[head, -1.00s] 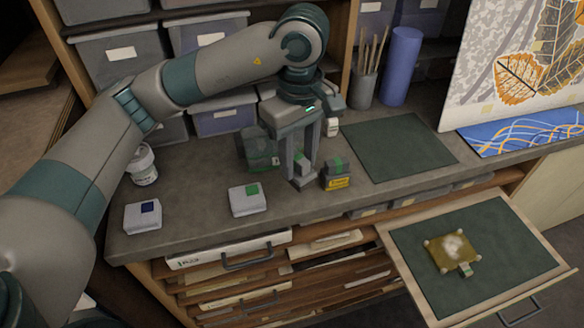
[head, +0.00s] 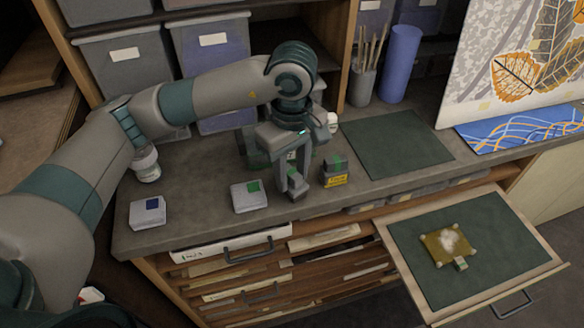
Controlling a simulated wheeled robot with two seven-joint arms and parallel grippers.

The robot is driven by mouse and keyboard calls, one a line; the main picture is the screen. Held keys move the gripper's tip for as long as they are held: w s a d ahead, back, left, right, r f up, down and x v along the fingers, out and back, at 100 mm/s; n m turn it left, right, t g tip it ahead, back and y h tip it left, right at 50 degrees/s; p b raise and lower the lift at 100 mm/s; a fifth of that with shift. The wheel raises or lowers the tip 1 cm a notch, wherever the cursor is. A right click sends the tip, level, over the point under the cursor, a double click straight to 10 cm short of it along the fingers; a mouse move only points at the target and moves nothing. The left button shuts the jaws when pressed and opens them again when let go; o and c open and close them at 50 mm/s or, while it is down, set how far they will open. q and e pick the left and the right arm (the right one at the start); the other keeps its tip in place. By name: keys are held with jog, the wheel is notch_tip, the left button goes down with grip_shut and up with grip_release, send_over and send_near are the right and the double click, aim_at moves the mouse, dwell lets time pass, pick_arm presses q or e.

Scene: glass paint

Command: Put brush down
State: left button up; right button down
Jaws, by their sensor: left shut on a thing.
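My left gripper (head: 289,180) is low over the worktop, between a white box with a green patch (head: 249,197) and a dark jar with a yellow label (head: 335,171). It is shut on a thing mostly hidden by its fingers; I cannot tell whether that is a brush. No brush shows clearly in the gripper. Several brushes (head: 374,50) stand upright in a grey cup (head: 363,85) at the back. My right gripper is not in view.
A white box with a blue patch (head: 147,213) and a white jar (head: 146,165) are at the left. A green mat (head: 397,143) lies empty on the worktop (head: 210,160). The open drawer (head: 408,275) holds an amber piece (head: 436,248) with a pale patch.

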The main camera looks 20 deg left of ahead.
pick_arm(q)
jog(key=shift+f+b, duration=0.2)
jog(key=shift+b, duration=0.1)
jog(key=o, duration=1)
jog(key=shift+c, duration=0.2)
jog(key=shift+r, duration=0.1)
jog(key=shift+r, duration=0.1)
